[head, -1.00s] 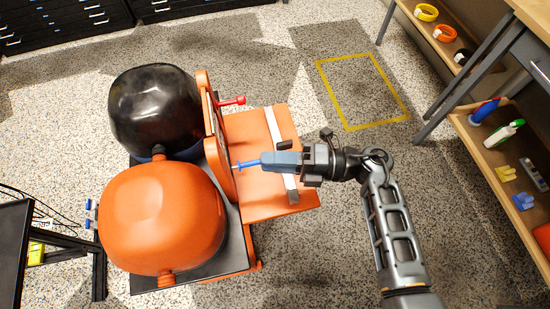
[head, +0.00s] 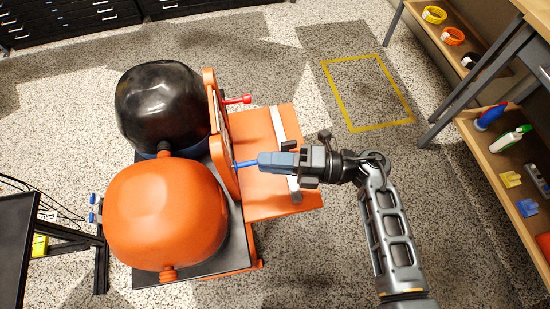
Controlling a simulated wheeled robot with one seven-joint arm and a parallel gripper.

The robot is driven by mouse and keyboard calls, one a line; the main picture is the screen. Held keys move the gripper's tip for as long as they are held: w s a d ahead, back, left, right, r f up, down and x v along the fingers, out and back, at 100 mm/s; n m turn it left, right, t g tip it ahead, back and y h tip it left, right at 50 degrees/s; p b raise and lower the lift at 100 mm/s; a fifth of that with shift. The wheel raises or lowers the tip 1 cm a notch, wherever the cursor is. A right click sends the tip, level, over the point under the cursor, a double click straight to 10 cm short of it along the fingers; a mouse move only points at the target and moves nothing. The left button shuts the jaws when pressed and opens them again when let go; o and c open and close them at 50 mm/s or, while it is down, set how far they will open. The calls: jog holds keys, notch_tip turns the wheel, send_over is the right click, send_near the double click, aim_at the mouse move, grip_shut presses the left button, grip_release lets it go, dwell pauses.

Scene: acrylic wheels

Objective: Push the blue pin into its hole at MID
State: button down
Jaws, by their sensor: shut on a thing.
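The blue pin (head: 246,163) lies roughly level, running left from my gripper (head: 264,161) to the upright orange panel (head: 222,140). My gripper is shut on the pin's right end, and a short length shows between the fingertips and the panel. The pin's left end meets the panel's face, and its tip is hidden there. I cannot tell how deep it sits in a hole. A red pin (head: 237,99) sticks out of the panel farther back. No MID marking can be read from this angle.
A black rounded tank (head: 160,105) and an orange one (head: 165,220) stand left of the panel. An orange shelf (head: 262,190) with a pale strip (head: 279,125) lies under my gripper. A rack (head: 500,160) with small parts stands at right. Speckled floor is open behind.

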jog(key=shift+s+a, duration=0.1)
jog(key=shift+a, duration=0.2)
jog(key=c, duration=0.9)
grip_release()
jog(key=shift+d, duration=0.1)
jog(key=d+b, duration=0.1)
jog(key=d, duration=0.6)
jog(key=shift+d, duration=0.35)
jog(key=shift+s, duration=0.1)
